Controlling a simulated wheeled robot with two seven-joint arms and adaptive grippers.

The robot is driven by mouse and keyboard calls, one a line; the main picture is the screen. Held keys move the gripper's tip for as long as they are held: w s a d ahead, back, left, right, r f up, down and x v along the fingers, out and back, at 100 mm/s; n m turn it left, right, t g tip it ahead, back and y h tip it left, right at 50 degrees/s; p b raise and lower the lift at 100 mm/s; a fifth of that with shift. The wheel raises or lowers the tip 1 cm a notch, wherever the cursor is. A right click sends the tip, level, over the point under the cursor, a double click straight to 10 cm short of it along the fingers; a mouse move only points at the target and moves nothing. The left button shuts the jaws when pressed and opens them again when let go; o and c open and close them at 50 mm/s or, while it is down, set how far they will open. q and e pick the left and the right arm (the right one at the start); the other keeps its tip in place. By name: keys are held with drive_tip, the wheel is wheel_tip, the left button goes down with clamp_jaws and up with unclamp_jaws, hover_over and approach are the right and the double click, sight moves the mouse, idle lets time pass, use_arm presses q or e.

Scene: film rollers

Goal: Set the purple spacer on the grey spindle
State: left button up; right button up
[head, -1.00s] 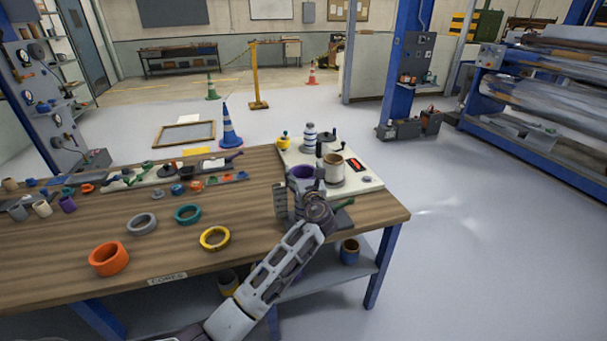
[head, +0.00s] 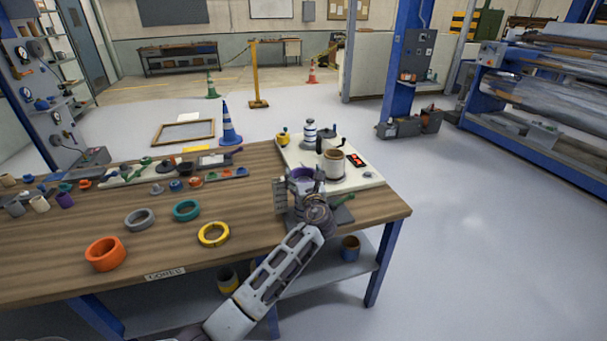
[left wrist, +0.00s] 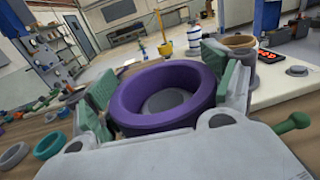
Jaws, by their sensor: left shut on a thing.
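The purple spacer (head: 304,174) is a thick ring held over the near left part of the white board (head: 357,181). My left gripper (head: 301,184) is shut on it. In the left wrist view the spacer (left wrist: 165,116) sits between the green-padded fingers of the gripper (left wrist: 158,76), its opening facing up. A grey surface shows through the opening; I cannot tell whether it is the grey spindle. No grey spindle is clearly visible, and the gripper and spacer hide that part of the board. My right gripper is not in view.
A tan spool (head: 333,164) stands close right of the spacer; a post with pale and dark rings (head: 310,133) is behind. Orange (head: 105,254), grey (head: 140,219), teal (head: 186,210) and yellow (head: 213,234) rings lie left. A green-knobbed handle (left wrist: 292,123) is right of the gripper.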

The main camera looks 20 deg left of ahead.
use_arm(q)
drive_tip(key=shift+f+b, duration=0.35)
drive_tip(key=shift+f, duration=0.9)
drive_tip(key=shift+f+b, duration=0.35)
drive_tip(key=shift+f, duration=0.15)
drive_tip(key=shift+f+b, duration=1.5)
drive_tip(key=shift+f, duration=1.75)
drive_tip(key=shift+f+b, duration=0.35)
drive_tip(key=shift+f, duration=0.25)
drive_tip(key=shift+f+b, duration=0.4)
drive_tip(key=shift+f, duration=0.5)
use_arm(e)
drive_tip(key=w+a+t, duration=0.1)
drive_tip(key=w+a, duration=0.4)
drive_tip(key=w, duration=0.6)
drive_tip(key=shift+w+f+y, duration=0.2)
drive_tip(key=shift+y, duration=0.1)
